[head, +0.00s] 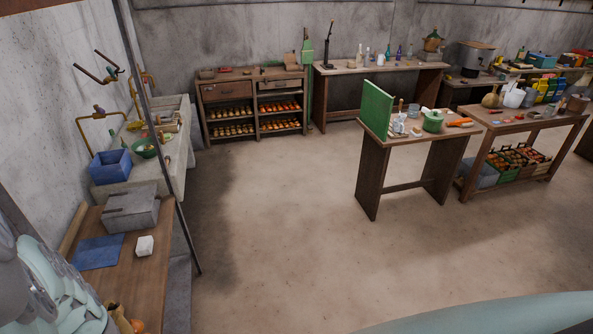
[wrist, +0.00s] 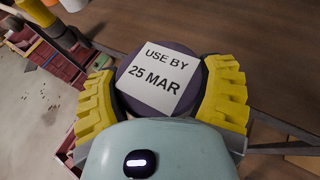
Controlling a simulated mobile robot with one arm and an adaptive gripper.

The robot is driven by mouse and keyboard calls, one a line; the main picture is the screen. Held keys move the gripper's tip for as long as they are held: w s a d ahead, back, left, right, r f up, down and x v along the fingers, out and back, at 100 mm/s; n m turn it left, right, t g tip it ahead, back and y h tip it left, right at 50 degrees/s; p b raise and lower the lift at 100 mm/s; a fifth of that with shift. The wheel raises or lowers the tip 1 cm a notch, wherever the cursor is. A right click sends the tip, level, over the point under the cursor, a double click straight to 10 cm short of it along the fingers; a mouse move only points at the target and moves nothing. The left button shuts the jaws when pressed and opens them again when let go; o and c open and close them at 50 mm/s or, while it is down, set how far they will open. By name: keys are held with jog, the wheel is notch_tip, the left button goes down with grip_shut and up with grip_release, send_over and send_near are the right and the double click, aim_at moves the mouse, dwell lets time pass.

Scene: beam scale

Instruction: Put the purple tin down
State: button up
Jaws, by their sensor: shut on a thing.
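The purple tin (wrist: 190,96) is in the wrist view, with a white label on its lid that reads "USE BY 25 MAR". My gripper (wrist: 165,78) is shut on it, with one yellow ribbed finger on each side. Brown wooden boards (wrist: 270,60) show behind and to the right of the tin. I cannot tell how far the tin is from the boards or whether it touches them. I make out neither the tin nor my gripper in the head view.
In the wrist view, red crates (wrist: 60,75) and pale floor lie at left. A workbench (head: 145,285) at left holds a grey box (head: 131,210). The middle floor is clear.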

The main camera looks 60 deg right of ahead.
jog(key=shift+a+r+p, duration=0.25)
jog(key=shift+r+p, duration=0.15)
jog(key=shift+r, duration=0.7)
jog(key=shift+w+a+f, duration=0.15)
jog(key=shift+w+a, duration=0.05)
jog(key=shift+a, duration=0.05)
jog(key=w+a+b, duration=0.2)
jog(key=a, duration=0.1)
jog(key=w+a+b, duration=0.2)
jog(key=a, duration=0.2)
jog(key=w+a+f+b, duration=0.1)
jog(key=w+a+b, duration=0.1)
jog(key=w+a, duration=0.1)
jog(key=shift+a+f, duration=0.1)
jog(key=shift+a, duration=0.6)
jog(key=shift+w+a, duration=0.65)
jog(key=shift+a, duration=0.2)
notch_tip(320, 180, down, 2)
jog(key=shift+s+f, duration=0.1)
jog(key=shift+f, duration=0.05)
jog(key=shift+f+b, duration=0.3)
jog(key=shift+f, duration=0.4)
jog(key=shift+f, duration=0.15)
jog(key=o, duration=1.2)
jog(key=shift+d, duration=0.1)
